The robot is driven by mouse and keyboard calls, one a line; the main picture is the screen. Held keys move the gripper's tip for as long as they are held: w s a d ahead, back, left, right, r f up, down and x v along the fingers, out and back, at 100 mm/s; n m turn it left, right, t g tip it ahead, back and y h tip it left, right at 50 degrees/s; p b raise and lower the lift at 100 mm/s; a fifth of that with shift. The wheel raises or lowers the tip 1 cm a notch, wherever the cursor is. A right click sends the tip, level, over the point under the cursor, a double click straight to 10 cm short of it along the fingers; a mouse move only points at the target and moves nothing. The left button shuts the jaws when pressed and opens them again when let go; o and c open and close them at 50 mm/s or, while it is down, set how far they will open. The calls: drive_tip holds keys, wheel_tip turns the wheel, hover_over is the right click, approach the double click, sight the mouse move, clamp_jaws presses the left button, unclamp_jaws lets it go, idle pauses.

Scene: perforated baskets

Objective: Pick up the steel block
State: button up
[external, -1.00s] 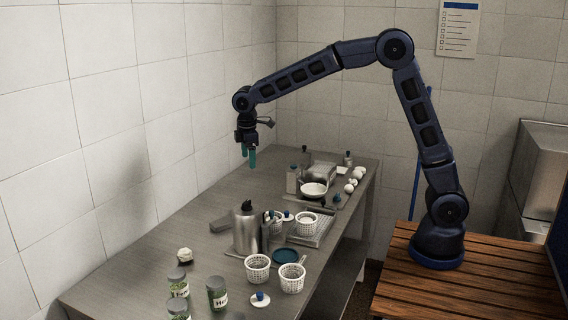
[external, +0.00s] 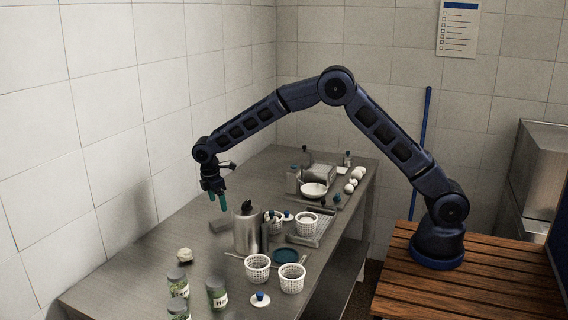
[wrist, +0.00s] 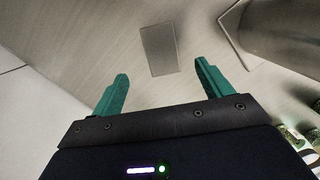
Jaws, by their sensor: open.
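The steel block (external: 221,225) is a small flat grey block on the steel table, left of the metal canister. In the wrist view the block (wrist: 159,50) shows as a plain grey rectangle ahead of and between the fingertips. My gripper (external: 218,202) has two teal fingers pointing down, above the block and apart from it. In the wrist view my gripper (wrist: 162,73) is open with nothing between its fingers.
The metal canister (external: 246,232) stands close to the right of the block. White perforated baskets (external: 257,268), a blue dish (external: 285,256) and green jars (external: 217,293) stand nearer the front. The table left of the block is clear up to the tiled wall.

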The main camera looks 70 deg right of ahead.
sight(217, 225)
drive_tip(key=shift+s+d+f, duration=0.1)
drive_tip(key=shift+f, duration=1.35)
drive_tip(key=shift+s+d+f, duration=0.15)
drive_tip(key=shift+f, duration=1.3)
drive_tip(key=shift+s+d+f, duration=0.1)
drive_tip(key=shift+f, duration=1.35)
drive_tip(key=shift+r, duration=0.1)
clamp_jaws()
